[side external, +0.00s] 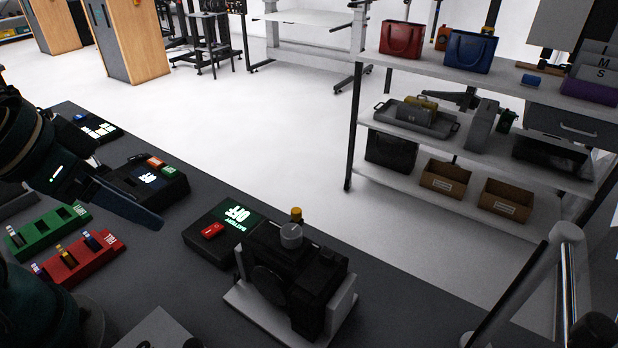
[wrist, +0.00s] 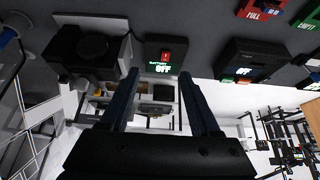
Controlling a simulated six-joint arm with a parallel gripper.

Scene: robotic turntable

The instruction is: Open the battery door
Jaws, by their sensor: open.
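A black camera-like device (side external: 290,270) with a grey top dial and a yellow button sits in a light grey cradle (side external: 245,305) near the bench's edge. It also shows upside down at the upper left of the wrist view (wrist: 88,46). I cannot make out a battery door on it. A black box (side external: 222,232) beside it has a red switch and a lit display reading "BATTERY OFF". My gripper (side external: 152,216) is open and empty, above the bench and left of that box, apart from the device. Both fingers show in the wrist view (wrist: 159,74) with nothing between them.
A green holder (side external: 45,232) and a red holder (side external: 82,258) marked "FULL", with small cells, lie at the left. Another black display box (side external: 148,183) stands behind my gripper. Shelves (side external: 400,190) stand across the white floor. The dark bench (side external: 395,300) is clear right of the device.

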